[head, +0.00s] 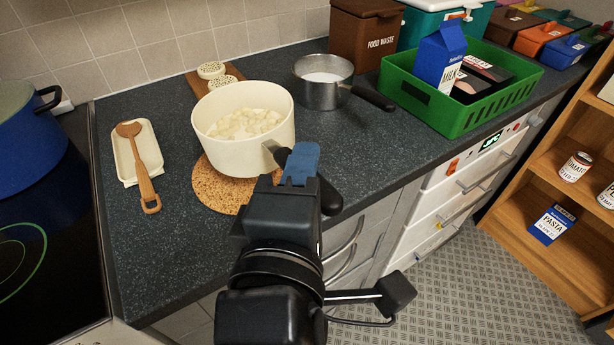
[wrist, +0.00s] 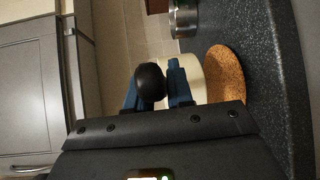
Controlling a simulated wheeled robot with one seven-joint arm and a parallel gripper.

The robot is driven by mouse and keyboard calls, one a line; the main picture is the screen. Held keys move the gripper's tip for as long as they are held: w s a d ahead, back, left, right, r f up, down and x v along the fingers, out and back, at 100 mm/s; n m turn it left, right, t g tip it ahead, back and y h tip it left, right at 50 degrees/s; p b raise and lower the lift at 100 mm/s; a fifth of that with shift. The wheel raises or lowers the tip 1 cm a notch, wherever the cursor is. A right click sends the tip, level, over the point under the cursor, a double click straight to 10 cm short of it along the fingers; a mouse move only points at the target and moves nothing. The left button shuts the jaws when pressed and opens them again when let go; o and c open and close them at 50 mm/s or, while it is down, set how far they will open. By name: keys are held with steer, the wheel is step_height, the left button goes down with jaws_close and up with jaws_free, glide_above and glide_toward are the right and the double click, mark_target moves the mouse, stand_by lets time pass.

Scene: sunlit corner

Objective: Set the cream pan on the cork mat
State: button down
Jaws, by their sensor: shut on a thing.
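The cream pan (head: 238,158), with pale chunks of food inside, is upright over the round cork mat (head: 216,190) in the head view. It hides the back of the mat, whose front and left edge show. My gripper (head: 300,168) is shut on the pan's black handle, on the pan's front right side. In the wrist view, my gripper (wrist: 153,84) has its blue fingers on both sides of the round handle end, with the cream pan (wrist: 194,75) behind and the cork mat (wrist: 226,76) beside it. I cannot tell whether the pan's base touches the mat.
A spoon rest (head: 146,140) with a wooden spoon (head: 143,180) lies left of the mat. A steel saucepan (head: 321,95) stands behind right, its handle pointing right. A green crate (head: 440,108) with a milk carton (head: 438,58) is further right. A blue pot (head: 25,150) stands far left.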

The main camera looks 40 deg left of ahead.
steer(key=shift+s+a+f, duration=0.15)
steer(key=shift+a+f, duration=0.2)
steer(key=shift+a, duration=0.4)
steer(key=shift+a+f, duration=0.1)
steer(key=shift+f, duration=1.95)
steer(key=c, duration=1)
jaws_free()
steer(key=shift+f, duration=0.1)
steer(key=b+v, duration=0.1)
steer(key=v, duration=1.1)
steer(key=shift+b, duration=0.35)
steer(key=shift+s, duration=0.1)
